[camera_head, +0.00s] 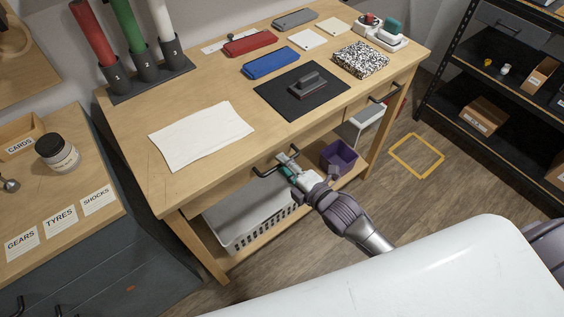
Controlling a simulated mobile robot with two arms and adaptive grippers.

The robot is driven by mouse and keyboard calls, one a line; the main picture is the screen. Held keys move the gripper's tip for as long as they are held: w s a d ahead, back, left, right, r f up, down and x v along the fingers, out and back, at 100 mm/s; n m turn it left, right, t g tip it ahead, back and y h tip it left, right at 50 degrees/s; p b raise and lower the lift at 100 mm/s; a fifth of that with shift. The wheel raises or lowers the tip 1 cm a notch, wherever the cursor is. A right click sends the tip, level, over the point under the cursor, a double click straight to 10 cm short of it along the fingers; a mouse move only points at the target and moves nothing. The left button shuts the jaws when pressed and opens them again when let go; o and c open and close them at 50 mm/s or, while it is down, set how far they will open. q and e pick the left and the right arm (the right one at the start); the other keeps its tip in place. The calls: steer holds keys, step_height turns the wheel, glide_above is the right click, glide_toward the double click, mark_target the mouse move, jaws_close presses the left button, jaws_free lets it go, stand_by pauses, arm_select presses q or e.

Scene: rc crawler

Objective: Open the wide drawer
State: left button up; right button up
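The wide drawer (225,190) is in the front of the wooden workbench, left of a narrower drawer. It looks shut or nearly so; its exact gap is hard to tell. Its dark bar handle (264,173) sticks out from the front. My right gripper (286,159) is at the right end of this handle, with its fingertips close to or touching the bar. The fingers are small and overlap the handle, so I cannot tell whether they are closed around it. My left gripper is not in view.
Below are a white basket (250,222) and a purple bin (340,157). A grey cabinet (135,262) stands left; black shelves (450,100) stand right.

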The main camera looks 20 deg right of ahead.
steer(key=shift+x, duration=0.8)
steer(key=shift+s, duration=0.1)
jaws_close()
